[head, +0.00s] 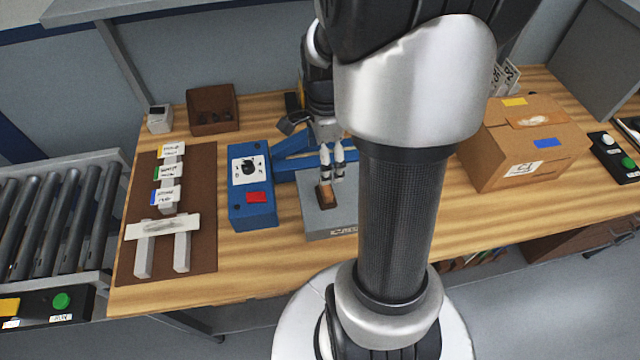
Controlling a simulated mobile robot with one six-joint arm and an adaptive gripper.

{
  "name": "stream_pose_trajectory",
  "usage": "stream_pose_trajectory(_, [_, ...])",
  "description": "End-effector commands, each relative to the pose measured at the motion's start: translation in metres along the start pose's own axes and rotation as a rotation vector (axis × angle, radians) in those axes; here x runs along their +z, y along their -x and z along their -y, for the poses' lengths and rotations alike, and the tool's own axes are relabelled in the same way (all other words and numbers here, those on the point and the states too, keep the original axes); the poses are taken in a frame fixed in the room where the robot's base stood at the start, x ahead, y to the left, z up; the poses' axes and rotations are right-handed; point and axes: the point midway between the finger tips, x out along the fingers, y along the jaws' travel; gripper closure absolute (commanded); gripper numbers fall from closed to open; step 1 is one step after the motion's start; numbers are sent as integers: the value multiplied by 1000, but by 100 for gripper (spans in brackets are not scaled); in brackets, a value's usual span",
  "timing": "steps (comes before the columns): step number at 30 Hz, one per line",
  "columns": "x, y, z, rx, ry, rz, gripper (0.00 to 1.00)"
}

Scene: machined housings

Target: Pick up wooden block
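The wooden block (326,197) is a small brown piece with a darker top. It rests on the flat top of a grey metal block (318,217) near the middle of the bench. My gripper (332,178) points down just behind and above the wooden block. Its two fingers stand apart with a narrow gap, and nothing shows between them. I cannot tell whether a fingertip touches the wooden block. My arm hides the right part of the grey block.
A blue fixture (250,209) with a dial and red patch stands left of the grey block. A brown mat (200,262) with labelled pale parts lies further left. A brown bin (213,107) stands at the back, a cardboard box (500,168) at right. Bare wood shows at the front.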

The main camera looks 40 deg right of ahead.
Motion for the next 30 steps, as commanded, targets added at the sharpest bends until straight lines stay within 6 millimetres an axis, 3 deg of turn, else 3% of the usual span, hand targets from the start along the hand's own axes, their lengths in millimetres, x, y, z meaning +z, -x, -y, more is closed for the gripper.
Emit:
stream_pose_trajectory(1, [0,-16,-1,6,1,1,18])
stream_pose_trajectory(9, [0,-70,-1,3,3,0,18])
stream_pose_trajectory(20, [-2,-95,-1,1,3,0,18])
stream_pose_trajectory(30, [-6,-139,-4,1,3,0,18])
